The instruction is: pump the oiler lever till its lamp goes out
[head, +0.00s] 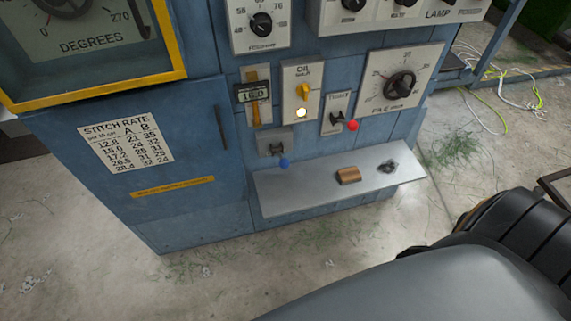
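On the blue machine's front, a small pale plate (292,92) carries a yellow-knobbed lever (304,90). Just below the knob a small round lamp (301,113) glows pale yellow-white. Neither gripper shows in the head view, and nothing is seen touching the levers.
A grey shelf (300,196) juts out below the levers, holding a brown block (348,175) and a dark scrap (387,166). A dial (400,84) sits at right. A large grey shape and a black ribbed form fill the lower right. Loose cables (500,100) lie on the floor.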

